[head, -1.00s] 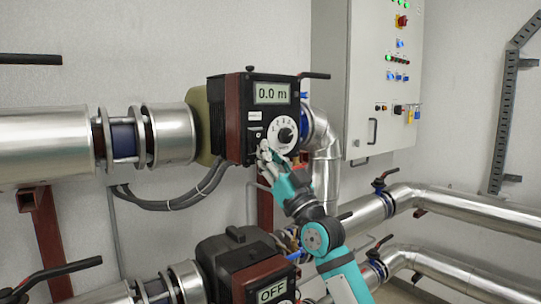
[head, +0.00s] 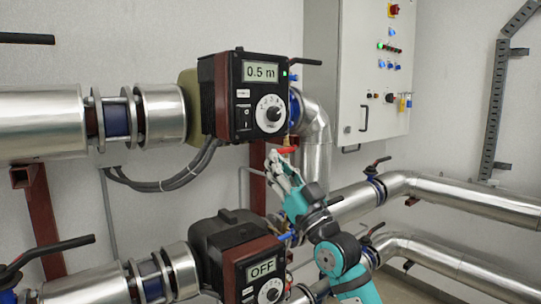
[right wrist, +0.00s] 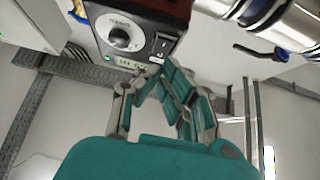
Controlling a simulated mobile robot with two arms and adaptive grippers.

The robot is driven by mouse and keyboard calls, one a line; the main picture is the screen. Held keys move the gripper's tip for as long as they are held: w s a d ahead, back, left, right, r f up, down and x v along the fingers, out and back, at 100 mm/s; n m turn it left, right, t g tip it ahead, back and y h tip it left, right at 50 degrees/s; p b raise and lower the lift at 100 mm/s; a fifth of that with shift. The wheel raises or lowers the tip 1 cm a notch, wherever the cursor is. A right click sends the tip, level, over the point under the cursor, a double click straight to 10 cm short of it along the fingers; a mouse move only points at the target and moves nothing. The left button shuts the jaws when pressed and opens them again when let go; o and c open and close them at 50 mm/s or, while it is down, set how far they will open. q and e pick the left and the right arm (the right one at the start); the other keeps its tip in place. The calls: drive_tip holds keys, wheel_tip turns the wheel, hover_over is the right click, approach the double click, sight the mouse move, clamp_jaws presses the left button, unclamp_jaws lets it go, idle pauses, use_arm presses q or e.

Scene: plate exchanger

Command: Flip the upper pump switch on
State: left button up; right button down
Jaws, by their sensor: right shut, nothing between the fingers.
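The upper pump (head: 222,98) sits on the upper pipe, and its display (head: 261,72) reads 0.5 m. Its rocker switch (head: 243,117) is on the front face, left of the white dial (head: 269,113). The switch also shows in the right wrist view (right wrist: 163,45), with the dial (right wrist: 120,37) beside it. My right gripper (head: 274,158) is shut and empty, below the pump's front and apart from the switch. In the right wrist view its fingers (right wrist: 150,85) come together near the pump's face. My left gripper is not in view.
A lower pump (head: 232,250) with a display (head: 263,268) reading OFF stands below. A grey control cabinet (head: 345,60) hangs at the right. Silver pipes (head: 465,193) with valve levers run along the right.

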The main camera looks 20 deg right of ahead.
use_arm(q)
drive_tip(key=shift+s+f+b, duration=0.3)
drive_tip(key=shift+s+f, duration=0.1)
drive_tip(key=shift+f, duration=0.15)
use_arm(e)
drive_tip(key=v, duration=0.3)
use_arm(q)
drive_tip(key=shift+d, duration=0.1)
